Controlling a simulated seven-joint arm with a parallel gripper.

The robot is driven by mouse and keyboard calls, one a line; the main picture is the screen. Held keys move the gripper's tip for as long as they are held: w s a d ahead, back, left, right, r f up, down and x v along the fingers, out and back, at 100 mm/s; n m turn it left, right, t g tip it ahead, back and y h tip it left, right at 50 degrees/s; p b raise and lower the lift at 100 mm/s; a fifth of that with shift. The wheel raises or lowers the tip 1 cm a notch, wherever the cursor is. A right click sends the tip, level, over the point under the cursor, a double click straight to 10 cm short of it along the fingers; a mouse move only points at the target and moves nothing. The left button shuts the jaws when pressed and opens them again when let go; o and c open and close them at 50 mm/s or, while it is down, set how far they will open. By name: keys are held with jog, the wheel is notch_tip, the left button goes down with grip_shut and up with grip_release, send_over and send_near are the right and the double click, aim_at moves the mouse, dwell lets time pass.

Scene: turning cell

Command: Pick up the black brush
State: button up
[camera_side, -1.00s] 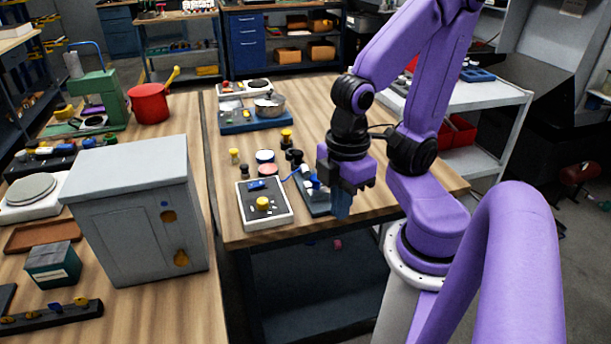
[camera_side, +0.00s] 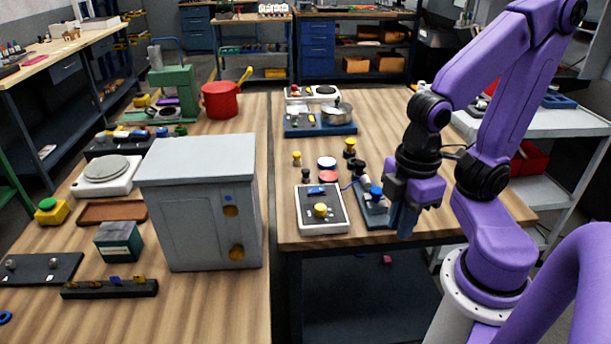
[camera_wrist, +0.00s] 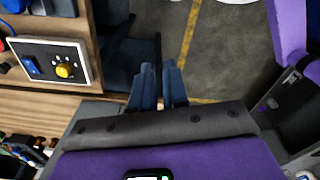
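I cannot make out a black brush in either view. My gripper (camera_side: 404,222) hangs pointing down at the front edge of the wooden workbench (camera_side: 300,236), to the right of a small station with a blue knob (camera_side: 376,192). In the wrist view my gripper's two blue-grey fingers (camera_wrist: 159,82) stand close together over the dark floor, just beyond the bench edge. Only a narrow strip shows between them, and no held object is visible. Whether they are fully shut is unclear.
A pale control box with a yellow knob (camera_side: 320,210) lies left of the gripper; it also shows in the wrist view (camera_wrist: 65,70). Several small knobs and discs, including a red disc (camera_side: 329,176), stand behind. A grey cabinet (camera_side: 200,200) stands on the left bench.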

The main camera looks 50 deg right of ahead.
jog(key=o, duration=0.3)
jog(key=shift+o, duration=0.2)
jog(key=w+a+r+n, duration=0.2)
jog(key=w, duration=0.8)
jog(key=n, duration=0.9)
send_over(306, 169)
jog(key=f, duration=1.2)
jog(key=shift+w+d, duration=0.2)
jog(key=shift+d, duration=0.05)
jog(key=shift+m, duration=0.3)
jog(key=shift+s+a+f, duration=0.1)
jog(key=shift+a+f, duration=0.05)
jog(key=shift+f, duration=1.2)
jog(key=shift+s+a+f, duration=0.1)
jog(key=shift+a+f, duration=0.05)
jog(key=shift+f, duration=1.2)
